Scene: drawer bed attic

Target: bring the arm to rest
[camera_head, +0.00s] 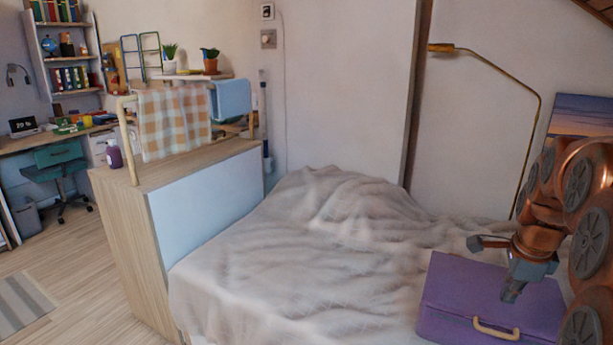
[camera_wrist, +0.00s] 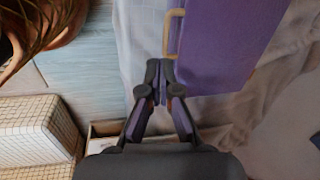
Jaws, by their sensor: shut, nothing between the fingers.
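My gripper (camera_head: 513,290) is at the right of the head view, pointing down in front of the purple case. In the wrist view my gripper (camera_wrist: 161,78) has its dark fingertips together with nothing between them. My copper-coloured arm fills the right edge of the head view. The purple case (camera_head: 455,285) lies on the bed, with a tan handle (camera_head: 495,329) on its front side. The case also shows in the wrist view (camera_wrist: 225,45), just beyond the fingertips. I cannot tell whether the fingertips touch it.
The bed (camera_head: 290,260) has a rumpled pale cover. A lamp pole (camera_head: 530,140) rises behind the case. A woven basket (camera_wrist: 35,128) sits at the wrist view's left.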

